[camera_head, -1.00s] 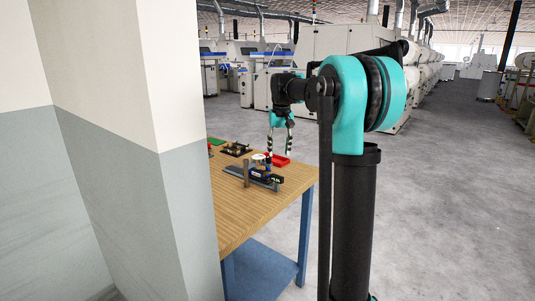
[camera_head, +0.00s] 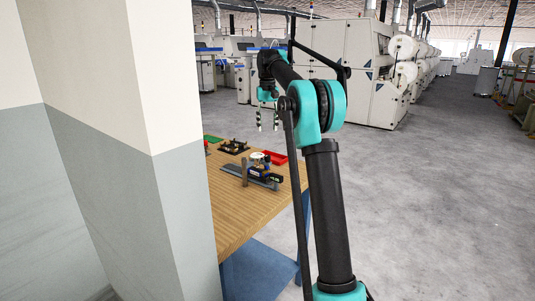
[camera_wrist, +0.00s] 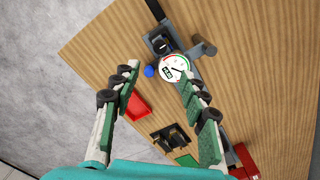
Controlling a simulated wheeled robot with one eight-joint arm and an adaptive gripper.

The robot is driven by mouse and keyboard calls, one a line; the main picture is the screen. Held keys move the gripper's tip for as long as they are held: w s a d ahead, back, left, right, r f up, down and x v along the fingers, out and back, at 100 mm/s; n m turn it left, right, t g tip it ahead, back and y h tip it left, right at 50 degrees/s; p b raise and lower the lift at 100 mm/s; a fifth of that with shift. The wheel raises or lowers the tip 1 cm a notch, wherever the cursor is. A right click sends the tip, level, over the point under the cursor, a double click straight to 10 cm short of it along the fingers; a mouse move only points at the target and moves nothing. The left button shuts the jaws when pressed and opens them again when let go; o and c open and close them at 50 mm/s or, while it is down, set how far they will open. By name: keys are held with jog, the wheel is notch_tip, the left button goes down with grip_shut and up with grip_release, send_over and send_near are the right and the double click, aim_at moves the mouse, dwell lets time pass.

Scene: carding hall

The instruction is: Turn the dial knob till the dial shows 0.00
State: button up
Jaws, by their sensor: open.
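The dial (camera_wrist: 174,69) has a round white face with a coloured arc, a needle and a small dark readout, too small to read. It is fixed on a dark grey stand (camera_wrist: 206,49) on the wooden table. A blue knob (camera_wrist: 150,71) sits at the dial's left side in the wrist view. In the head view the dial (camera_head: 257,156) is small, on the table beyond the pillar. My gripper (camera_wrist: 158,82) is open and empty. Its fingers appear on either side of the knob and dial in the wrist view. In the head view my gripper (camera_head: 267,128) hangs above the table's far side.
A red tray (camera_wrist: 138,107), a dark fixture (camera_wrist: 171,138) and a green pad (camera_wrist: 187,160) lie on the table (camera_head: 238,212). A pillar (camera_head: 165,170) hides the table's left part. Open floor (camera_head: 420,200) lies to the right.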

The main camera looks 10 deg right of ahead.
aim_at(268, 158)
notch_tip(268, 158, down, 13)
jog(key=shift+r, duration=0.1)
dwell(0.3)
grip_shut()
